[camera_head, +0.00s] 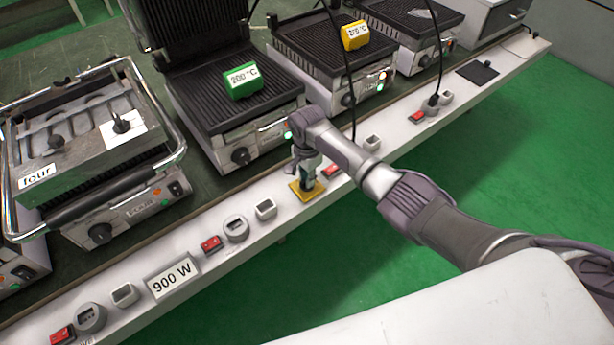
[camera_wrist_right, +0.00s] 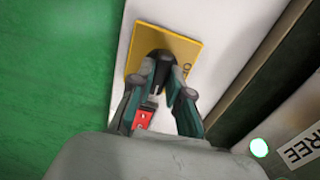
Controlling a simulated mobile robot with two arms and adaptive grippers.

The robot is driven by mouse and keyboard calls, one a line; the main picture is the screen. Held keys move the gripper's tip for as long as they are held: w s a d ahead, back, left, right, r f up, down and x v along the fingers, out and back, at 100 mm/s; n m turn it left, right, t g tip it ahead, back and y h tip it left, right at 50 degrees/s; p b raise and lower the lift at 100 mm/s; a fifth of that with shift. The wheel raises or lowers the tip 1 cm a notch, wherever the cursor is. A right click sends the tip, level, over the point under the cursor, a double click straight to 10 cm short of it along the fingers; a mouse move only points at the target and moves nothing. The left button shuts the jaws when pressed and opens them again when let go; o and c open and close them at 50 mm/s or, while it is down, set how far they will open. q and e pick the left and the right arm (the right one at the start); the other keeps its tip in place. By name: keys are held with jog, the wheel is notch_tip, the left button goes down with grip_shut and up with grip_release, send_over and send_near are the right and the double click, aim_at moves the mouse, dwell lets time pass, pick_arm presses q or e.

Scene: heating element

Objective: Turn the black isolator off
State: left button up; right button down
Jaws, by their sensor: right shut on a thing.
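The black isolator knob (camera_wrist_right: 157,62) sits on a yellow square plate (camera_wrist_right: 186,47) fixed to the white rail. In the head view the yellow plate (camera_head: 313,192) is near the middle of the rail, and the knob is hidden by the gripper. My right gripper (camera_head: 306,178) reaches down over the plate from the right. In the right wrist view its fingers (camera_wrist_right: 160,75) are closed around the sides of the knob, which partly shows between them. My left gripper is not in view.
Red rocker switches, including one (camera_head: 211,243), and sockets line the white rail (camera_head: 225,262). A red switch (camera_wrist_right: 143,118) lies close to my right fingers. Grills with a green block (camera_head: 243,80) and a yellow block (camera_head: 355,36) stand behind. A black square (camera_head: 478,72) is farther along the rail.

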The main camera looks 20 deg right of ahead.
jog(key=n+p, duration=0.2)
jog(key=n, duration=0.1)
jog(key=shift+r, duration=0.15)
jog(key=n+p, duration=0.1)
jog(key=n, duration=0.3)
jog(key=shift+n+p, duration=0.3)
jog(key=shift+p, duration=0.05)
jog(key=n+p, duration=0.1)
jog(key=n, duration=0.3)
jog(key=shift+n, duration=0.3)
jog(key=n, duration=0.5)
jog(key=shift+n, duration=0.3)
jog(key=c, duration=1.1)
grip_release()
